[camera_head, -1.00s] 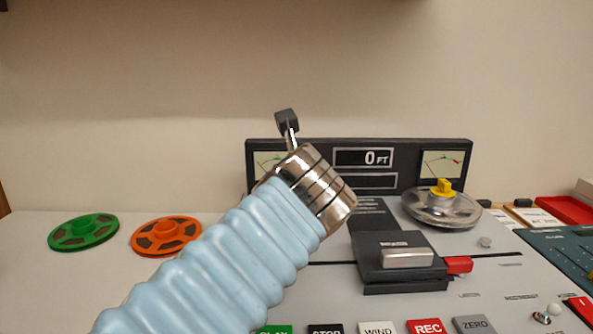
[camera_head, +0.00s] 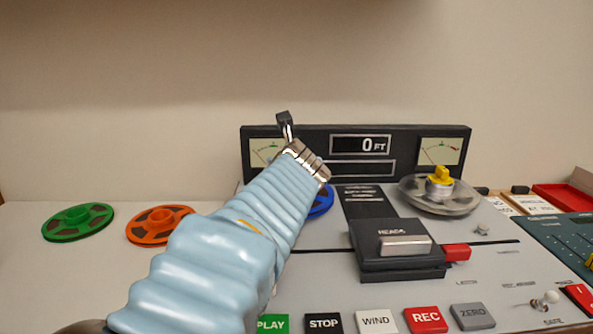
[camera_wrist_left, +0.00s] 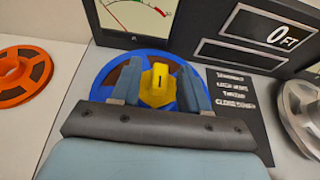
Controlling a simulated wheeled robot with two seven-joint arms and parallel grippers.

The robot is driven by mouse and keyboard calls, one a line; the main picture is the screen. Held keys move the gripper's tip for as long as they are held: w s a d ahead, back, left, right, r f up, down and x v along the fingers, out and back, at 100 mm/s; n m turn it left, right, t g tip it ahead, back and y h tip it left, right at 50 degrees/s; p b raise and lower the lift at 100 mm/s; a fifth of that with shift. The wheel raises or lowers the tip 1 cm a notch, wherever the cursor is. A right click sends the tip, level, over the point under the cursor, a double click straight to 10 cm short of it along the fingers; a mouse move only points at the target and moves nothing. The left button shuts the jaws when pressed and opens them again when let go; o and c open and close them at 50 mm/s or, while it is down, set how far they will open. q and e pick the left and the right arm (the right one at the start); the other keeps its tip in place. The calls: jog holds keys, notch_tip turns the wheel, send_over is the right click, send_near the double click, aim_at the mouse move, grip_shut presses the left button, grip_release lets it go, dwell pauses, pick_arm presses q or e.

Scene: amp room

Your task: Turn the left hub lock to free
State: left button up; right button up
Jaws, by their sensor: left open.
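The left hub lock is a yellow knob (camera_wrist_left: 158,85) with a short dark mark, at the centre of the blue reel (camera_wrist_left: 98,92) in the left wrist view. My left gripper (camera_wrist_left: 160,84) is open, with one finger on each side of the knob. Whether the fingers touch it I cannot tell. In the head view, my arm hides the gripper and the knob, and only the right edge of the blue reel (camera_head: 321,203) shows.
A second yellow hub lock (camera_head: 440,178) sits on the clear reel (camera_head: 420,203) to the right. The meter panel (camera_head: 405,150) stands close behind the reels. The heads block (camera_head: 390,262) is right of my arm. Green (camera_head: 77,222) and orange (camera_head: 160,225) reels lie left.

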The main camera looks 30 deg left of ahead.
pick_arm(q)
jog(key=shift+c, duration=0.2)
grip_shut()
